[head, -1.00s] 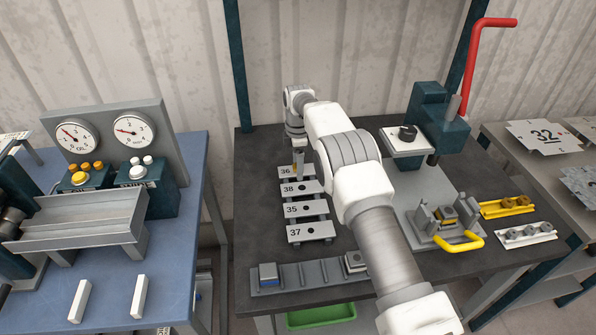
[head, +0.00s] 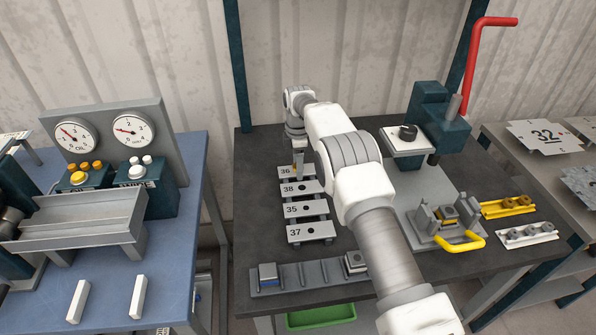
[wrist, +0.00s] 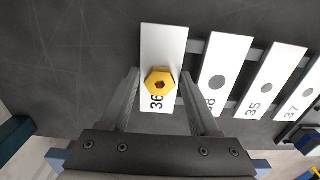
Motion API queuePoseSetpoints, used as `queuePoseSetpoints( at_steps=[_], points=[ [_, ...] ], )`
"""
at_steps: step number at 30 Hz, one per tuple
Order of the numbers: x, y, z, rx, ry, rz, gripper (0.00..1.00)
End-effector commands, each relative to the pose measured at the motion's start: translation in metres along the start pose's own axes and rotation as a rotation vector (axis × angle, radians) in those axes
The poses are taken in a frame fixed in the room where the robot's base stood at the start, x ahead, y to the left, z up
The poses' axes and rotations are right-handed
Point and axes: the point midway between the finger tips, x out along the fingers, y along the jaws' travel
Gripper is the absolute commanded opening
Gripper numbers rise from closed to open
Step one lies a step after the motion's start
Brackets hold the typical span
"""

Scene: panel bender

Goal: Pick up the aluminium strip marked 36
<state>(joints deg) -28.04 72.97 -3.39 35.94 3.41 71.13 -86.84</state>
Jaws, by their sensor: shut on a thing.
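The aluminium strip marked 36 (head: 284,171) is the farthest strip on a rack on the dark table. In the wrist view the strip (wrist: 164,45) lies between my fingers, with a yellow hexagonal piece (wrist: 160,82) on its face. My gripper (head: 298,174) points down at this strip. I cannot tell whether the strip is clear of the rack.
Strips 38 (head: 302,188), 35 (head: 306,209) and 37 (head: 310,233) lie in a row nearer me. A grey block rail (head: 310,276) is in front. A fixture with a yellow handle (head: 460,242) and a press with a red lever (head: 470,70) stand right.

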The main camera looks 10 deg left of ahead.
Motion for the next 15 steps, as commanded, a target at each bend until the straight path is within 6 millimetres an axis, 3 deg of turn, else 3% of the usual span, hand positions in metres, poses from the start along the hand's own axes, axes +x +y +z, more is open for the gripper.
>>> queuePoseSetpoints(
  at_steps=[3,15],
  points=[
    [-0.0005,0.0002,-0.0001,0.0,0.0,0.001,0.01],
    [-0.0065,0.0002,-0.0003,0.0,0.0,0.001,0.01]
  ],
)
